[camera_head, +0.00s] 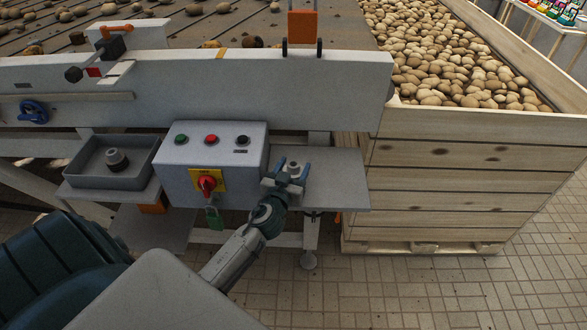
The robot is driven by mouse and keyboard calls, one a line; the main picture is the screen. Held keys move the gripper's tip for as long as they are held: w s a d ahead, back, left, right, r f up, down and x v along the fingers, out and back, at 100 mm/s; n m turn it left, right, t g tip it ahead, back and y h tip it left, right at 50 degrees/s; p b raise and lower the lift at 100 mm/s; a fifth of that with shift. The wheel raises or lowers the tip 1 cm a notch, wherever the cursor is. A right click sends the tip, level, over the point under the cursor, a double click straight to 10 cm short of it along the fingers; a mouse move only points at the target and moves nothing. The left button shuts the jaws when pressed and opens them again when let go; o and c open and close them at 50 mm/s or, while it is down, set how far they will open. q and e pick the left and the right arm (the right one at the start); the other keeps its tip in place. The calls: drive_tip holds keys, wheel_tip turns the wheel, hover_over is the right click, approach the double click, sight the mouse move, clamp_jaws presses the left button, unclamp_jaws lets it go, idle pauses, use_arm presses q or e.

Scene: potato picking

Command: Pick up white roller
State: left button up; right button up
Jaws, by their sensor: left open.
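A small white roller (294,167) stands upright on the grey side shelf (340,182), right of the control box. My left gripper (292,174) reaches it from the front. Its blue-tipped fingers are open, one on each side of the roller. Whether the fingers touch the roller is too small to tell. The gripper body hides the roller's lower part. My right gripper is out of view.
The control box (208,180) with buttons and a red-yellow switch stands close left of the gripper. A conveyor side wall (270,85) rises behind. A wooden potato crate (450,185) stands right.

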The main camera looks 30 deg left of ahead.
use_arm(q)
drive_tip(key=shift+w+f, duration=0.1)
drive_tip(key=c, duration=1.1)
